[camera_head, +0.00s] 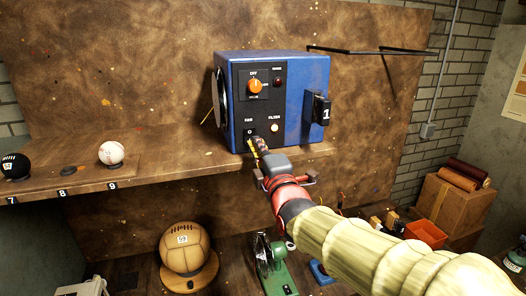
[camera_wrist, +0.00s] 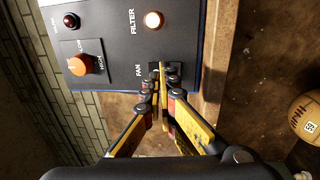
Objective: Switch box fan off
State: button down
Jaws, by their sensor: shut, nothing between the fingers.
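The box fan (camera_head: 308,75) is a blue box with a dark front panel (camera_head: 244,104), standing on the wooden shelf. The panel has an orange knob (camera_head: 255,86), a dark red lamp (camera_head: 278,81) and a pale, lit FILTER button (camera_head: 275,128). The FAN switch (camera_head: 249,131) is at the lower left; in the wrist view its dark housing (camera_wrist: 174,70) is partly hidden by my fingers. My gripper (camera_head: 258,143) is shut and empty, its tips at the FAN switch. The wrist view shows the yellow and black fingertips (camera_wrist: 159,78) together there; whether they touch it I cannot tell.
The shelf (camera_head: 150,175) carries a black ball (camera_head: 15,166) and a white baseball (camera_head: 111,153) to the left. Below are a brown leather ball (camera_head: 186,248) and a green machine (camera_head: 272,262). Cardboard boxes (camera_head: 455,208) and an orange bin (camera_head: 426,234) stand at right.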

aim_at(252, 133)
jog(key=shift+x, duration=1.35)
jog(key=shift+w+a+b, duration=0.15)
jog(key=shift+w+b, duration=0.2)
jog(key=shift+b, duration=0.5)
jog(key=shift+s+r+p, duration=0.1)
jog(key=shift+r+p, duration=0.15)
jog(key=shift+p, duration=0.05)
